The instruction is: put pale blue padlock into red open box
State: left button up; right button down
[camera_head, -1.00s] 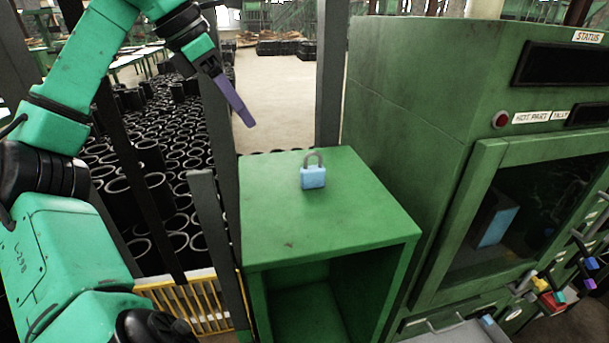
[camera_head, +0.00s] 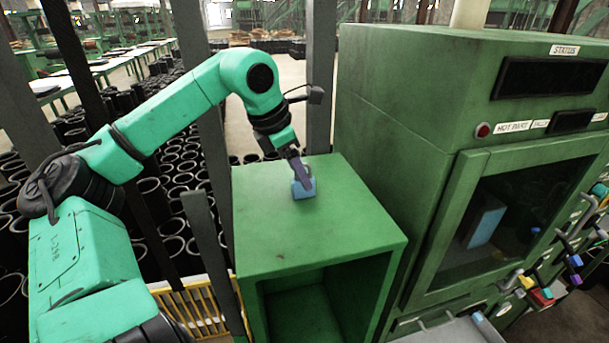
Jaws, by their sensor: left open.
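The pale blue padlock (camera_head: 304,190) stands on top of a green open-fronted cabinet (camera_head: 290,235). My left gripper (camera_head: 301,179) has its purple fingers right at the padlock and hides most of its shackle. The jaws are open; I cannot tell whether they touch the padlock. A red open box does not show in this view. My right gripper does not show either.
A large green machine (camera_head: 395,130) with a glass door stands close on the right of the cabinet. Dark upright posts (camera_head: 320,80) and many black rubber sleeves (camera_head: 160,200) lie to the left and behind. The cabinet top around the padlock is clear.

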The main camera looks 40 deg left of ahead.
pick_arm(q)
jog(key=shift+w+f, duration=0.15)
jog(key=shift+f, duration=0.2)
jog(key=shift+a+f, duration=0.1)
jog(key=shift+a, duration=0.1)
jog(key=shift+d, duration=0.15)
grip_shut()
